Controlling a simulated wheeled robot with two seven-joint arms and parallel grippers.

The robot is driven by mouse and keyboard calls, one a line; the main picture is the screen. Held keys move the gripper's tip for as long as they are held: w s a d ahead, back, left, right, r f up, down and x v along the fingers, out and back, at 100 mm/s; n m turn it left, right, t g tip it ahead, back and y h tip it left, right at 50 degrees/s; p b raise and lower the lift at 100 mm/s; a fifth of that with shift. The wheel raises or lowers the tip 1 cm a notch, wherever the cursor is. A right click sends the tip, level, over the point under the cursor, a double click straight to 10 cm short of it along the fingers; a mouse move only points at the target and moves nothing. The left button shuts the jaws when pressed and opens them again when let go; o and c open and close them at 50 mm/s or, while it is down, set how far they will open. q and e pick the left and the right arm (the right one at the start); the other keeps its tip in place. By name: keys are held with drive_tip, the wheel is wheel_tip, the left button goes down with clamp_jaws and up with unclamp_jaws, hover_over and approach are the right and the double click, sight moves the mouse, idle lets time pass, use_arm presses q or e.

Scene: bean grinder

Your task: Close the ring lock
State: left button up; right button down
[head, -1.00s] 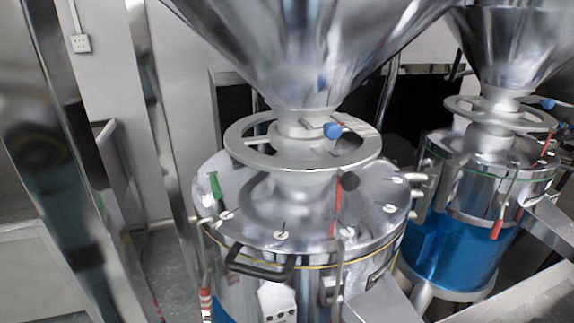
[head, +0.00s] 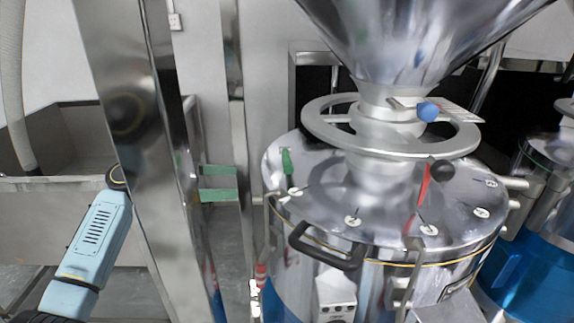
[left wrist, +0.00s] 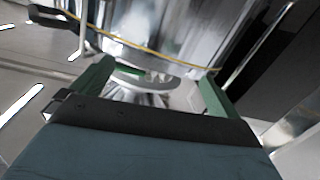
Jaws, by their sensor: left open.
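The grinder drum (head: 380,215) has a shiny lid with a thin yellow seam around its rim. A black handle (head: 325,246) sticks out at the front of the rim, and metal latches hang beside it. A red-and-white lever (head: 261,275) hangs at the drum's left side. I cannot tell which part is the ring lock. My left gripper (head: 222,183) shows two green fingers, open and empty, left of the drum and partly behind a metal post. In the left wrist view, the open fingers (left wrist: 152,86) face the drum side, with a pale curved piece (left wrist: 145,80) between them.
A shiny metal post (head: 140,120) stands in front of my left arm. A grey wheel-like ring (head: 315,130) surrounds the neck under the hopper (head: 420,45). A second blue machine (head: 510,260) is at the right. A metal basin (head: 60,190) is at the left.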

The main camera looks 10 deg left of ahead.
sight(287, 155)
use_arm(q)
wheel_tip(287, 155, up, 6)
drive_tip(key=s+d+m+g+h, duration=0.1)
drive_tip(key=s+m+g, duration=0.1)
drive_tip(key=m, duration=0.1)
drive_tip(key=d, duration=0.4)
drive_tip(key=w+d, duration=0.1)
drive_tip(key=d, duration=0.3)
drive_tip(key=w+d, duration=0.1)
drive_tip(key=d, duration=0.3)
drive_tip(key=shift+w+d, duration=0.2)
use_arm(e)
drive_tip(key=shift+s+d+f, duration=0.1)
drive_tip(key=shift+s+f, duration=0.05)
drive_tip(key=shift+s, duration=0.25)
drive_tip(key=shift+s+d+f, duration=0.1)
drive_tip(key=shift+s, duration=0.3)
